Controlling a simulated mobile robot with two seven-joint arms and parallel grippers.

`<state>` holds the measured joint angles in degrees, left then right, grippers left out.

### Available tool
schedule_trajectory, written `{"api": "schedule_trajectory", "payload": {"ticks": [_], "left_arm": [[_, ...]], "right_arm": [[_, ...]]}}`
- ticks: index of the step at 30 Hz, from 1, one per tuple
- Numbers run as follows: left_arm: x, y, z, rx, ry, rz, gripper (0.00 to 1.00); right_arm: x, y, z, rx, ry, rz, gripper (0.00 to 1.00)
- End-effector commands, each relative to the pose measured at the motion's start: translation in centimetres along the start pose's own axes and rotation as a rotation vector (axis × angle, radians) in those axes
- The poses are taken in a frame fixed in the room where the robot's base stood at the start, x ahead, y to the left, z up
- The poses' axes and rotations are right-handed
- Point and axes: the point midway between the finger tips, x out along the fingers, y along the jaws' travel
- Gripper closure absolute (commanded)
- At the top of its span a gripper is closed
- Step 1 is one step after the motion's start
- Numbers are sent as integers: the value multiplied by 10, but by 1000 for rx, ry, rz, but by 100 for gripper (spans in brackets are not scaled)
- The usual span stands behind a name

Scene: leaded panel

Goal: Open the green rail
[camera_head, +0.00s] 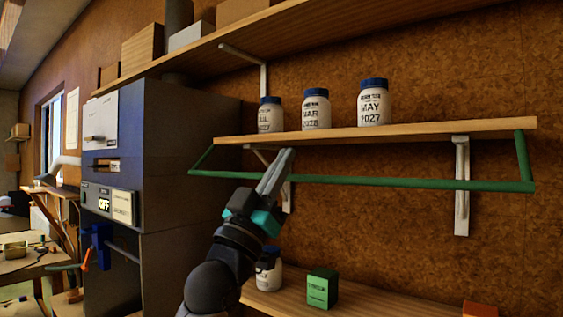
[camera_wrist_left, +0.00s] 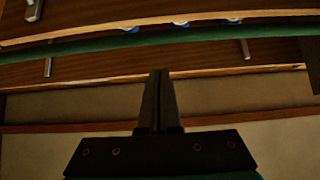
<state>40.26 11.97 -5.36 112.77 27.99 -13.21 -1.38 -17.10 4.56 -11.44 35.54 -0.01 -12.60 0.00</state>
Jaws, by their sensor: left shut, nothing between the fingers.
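The green rail (camera_head: 400,183) is a long bar in front of the middle shelf (camera_head: 400,135), with a short arm up to the shelf at each end. The bar hangs below the shelf's front edge. In the left wrist view the rail (camera_wrist_left: 90,48) crosses the upper part as a curved green band. My left gripper (camera_head: 288,152) is shut and empty, pointing up, and overlaps the rail left of its middle in the head view. I cannot tell whether it touches the rail. Its closed fingers (camera_wrist_left: 160,80) show below the rail in the wrist view. My right gripper is not in view.
Three white jars with blue lids, one a MAY 2027 jar (camera_head: 373,103), stand on the middle shelf. The lower shelf (camera_head: 390,306) holds a green box (camera_head: 322,289) and another jar (camera_head: 269,270). A dark cabinet (camera_head: 165,150) stands left. Metal brackets (camera_head: 462,185) support the shelf.

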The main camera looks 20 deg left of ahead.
Motion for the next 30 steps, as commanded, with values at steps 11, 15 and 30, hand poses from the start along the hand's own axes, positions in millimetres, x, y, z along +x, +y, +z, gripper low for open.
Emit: {"api": "schedule_trajectory", "payload": {"ticks": [11, 15, 30], "left_arm": [[-72, 0, 7, 2, -4, 0, 100], [-88, -1, 6, 2, -3, 0, 100], [-125, -27, 97, -7, -176, -78, 100]], "right_arm": [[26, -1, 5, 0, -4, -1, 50], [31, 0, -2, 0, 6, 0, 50], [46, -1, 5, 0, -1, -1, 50]]}}
